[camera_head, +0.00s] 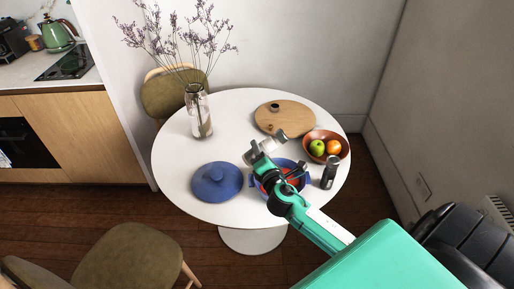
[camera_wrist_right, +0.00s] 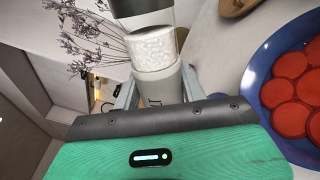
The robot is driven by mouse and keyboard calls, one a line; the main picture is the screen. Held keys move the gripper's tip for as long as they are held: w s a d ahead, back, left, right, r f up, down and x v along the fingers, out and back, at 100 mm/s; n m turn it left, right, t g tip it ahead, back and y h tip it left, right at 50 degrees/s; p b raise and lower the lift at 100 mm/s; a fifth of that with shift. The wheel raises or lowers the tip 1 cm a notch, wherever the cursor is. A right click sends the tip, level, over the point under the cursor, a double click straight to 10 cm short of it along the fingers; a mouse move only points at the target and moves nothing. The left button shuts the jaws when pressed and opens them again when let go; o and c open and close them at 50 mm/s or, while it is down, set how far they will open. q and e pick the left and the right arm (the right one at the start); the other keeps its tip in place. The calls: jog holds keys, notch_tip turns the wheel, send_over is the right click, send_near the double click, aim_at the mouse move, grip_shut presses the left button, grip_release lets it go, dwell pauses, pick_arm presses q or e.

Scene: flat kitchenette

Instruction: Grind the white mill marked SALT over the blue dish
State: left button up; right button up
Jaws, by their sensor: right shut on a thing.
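The white mill (camera_head: 266,145) is in my right gripper (camera_head: 257,156), above the table. In the right wrist view, the fingers (camera_wrist_right: 157,90) are shut around the mill's white body. Its clear section (camera_wrist_right: 154,48) shows white grains, with a dark end beyond. The mill looks tipped over in the head view; its marking is mostly hidden. The blue dish (camera_head: 304,184) holds red slices and lies under my right wrist, partly covered by it. The dish also shows at the right of the wrist view (camera_wrist_right: 256,82). My left gripper is out of view.
A round wooden board (camera_head: 292,117) lies behind. A glass vase (camera_head: 198,112) with tall stems stands at the back left.

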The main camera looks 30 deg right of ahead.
aim_at(267, 148)
jog(key=r+n+p, duration=0.1)
jog(key=d+r+n+p, duration=0.1)
jog(key=n+p, duration=0.1)
jog(key=shift+s+d+r, duration=0.15)
jog(key=shift+d+r, duration=0.05)
jog(key=shift+r, duration=0.15)
jog(key=d+n+p, duration=0.2)
jog(key=n, duration=0.1)
jog(key=s+d+n+p, duration=0.1)
jog(key=d+n+p, duration=0.1)
jog(key=n, duration=0.1)
jog(key=shift+s+d+r+n+p, duration=0.1)
jog(key=shift+s+d+n+p, duration=0.05)
jog(key=shift+d+n+p, duration=0.2)
jog(key=shift+s+d+n+p, duration=0.15)
jog(key=shift+d+n+p, duration=0.25)
jog(key=shift+d+n, duration=0.35)
jog(key=shift+a, duration=0.1)
